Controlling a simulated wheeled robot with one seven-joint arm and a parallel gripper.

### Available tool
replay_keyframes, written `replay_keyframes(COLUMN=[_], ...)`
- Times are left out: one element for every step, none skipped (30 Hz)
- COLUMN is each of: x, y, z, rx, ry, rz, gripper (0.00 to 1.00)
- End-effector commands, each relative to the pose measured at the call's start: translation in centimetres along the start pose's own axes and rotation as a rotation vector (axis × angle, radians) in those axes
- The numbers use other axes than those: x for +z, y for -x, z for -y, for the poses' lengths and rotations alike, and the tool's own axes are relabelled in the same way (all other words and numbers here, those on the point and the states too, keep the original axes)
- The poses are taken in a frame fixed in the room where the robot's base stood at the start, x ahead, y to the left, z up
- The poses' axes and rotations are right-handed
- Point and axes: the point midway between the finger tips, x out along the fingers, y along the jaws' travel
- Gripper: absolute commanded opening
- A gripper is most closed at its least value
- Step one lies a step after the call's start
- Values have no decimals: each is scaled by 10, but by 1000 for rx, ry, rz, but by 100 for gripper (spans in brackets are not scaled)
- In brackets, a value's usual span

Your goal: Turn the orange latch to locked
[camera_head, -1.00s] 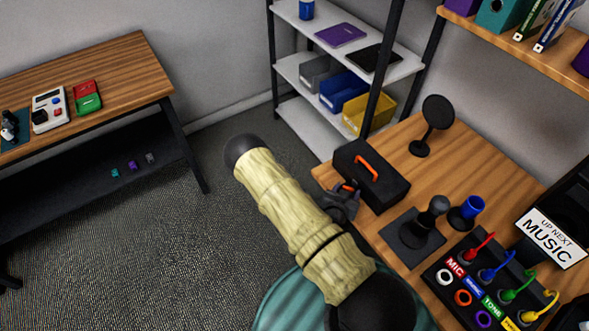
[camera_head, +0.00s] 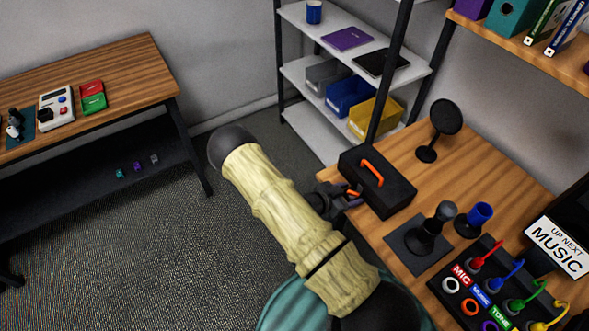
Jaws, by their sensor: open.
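A black box (camera_head: 392,193) with an orange handle (camera_head: 371,172) on its lid stands on the wooden desk near its left edge. The orange latch (camera_head: 353,193) shows as a small patch on the box's left side, mostly hidden by my gripper. My gripper (camera_head: 346,198) is at that side of the box, its jaws open, close to the latch. I cannot tell whether it touches the latch, nor which way the latch is turned. My arm crosses the lower middle of the view.
A shelf (camera_head: 300,83) with bins stands behind the desk.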

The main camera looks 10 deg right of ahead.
Motion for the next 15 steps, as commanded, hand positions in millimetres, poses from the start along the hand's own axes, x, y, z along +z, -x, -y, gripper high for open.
replay_keyframes(x=[1, 1, 1, 1, 1, 1, 1, 1, 0, 1, 0, 0, 0, 0, 0], y=[9, 15, 21, 26, 31, 37, 42, 46, 53, 58, 62, 69, 73, 78, 85], z=[1, 1, 1, 1, 1, 0, 0, 1, 0, 0, 0, 0, 0, 0, 0], rx=[-4, -6, -5, -6, -6, -5, -5, -5, -5, -5, -5, -5, -5, -6, -5], ry=[0, 1, 0, 0, 1, 1, 1, -1, 0, 1, 0, 0, -1, 0, 0], rz=[1, 1, 0, 0, 1, 1, 1, 0, 0, 0, 0, 1, 0, 1, 0], gripper=[58, 58, 58, 58, 58, 58, 58, 58, 58, 58, 58, 58, 58, 58, 58])
